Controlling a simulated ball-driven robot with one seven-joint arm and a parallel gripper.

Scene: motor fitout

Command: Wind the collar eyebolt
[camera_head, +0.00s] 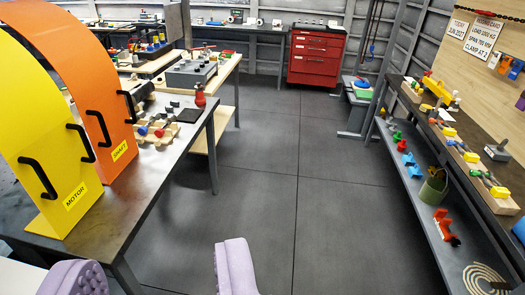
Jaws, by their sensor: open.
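My gripper (157,274) shows as two purple padded fingers at the bottom edge. They are wide apart, with nothing between them, over the dark floor. I cannot pick out the collar eyebolt with certainty. The left bench (160,173) holds a yellow curved guard marked MOTOR (48,135) and an orange curved guard marked SHAFT (108,104). Both have black handles and hide part of the bench behind them. Small red and blue-ended parts (152,130) lie beyond the guards. My gripper is in front of this bench, touching nothing.
The right bench (497,205) holds several tools and coloured parts, with more on its lower shelf (427,212). A notice board (480,60) stands above it. A red drawer cabinet (316,57) stands at the back. The dark floor (285,170) between the benches is clear.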

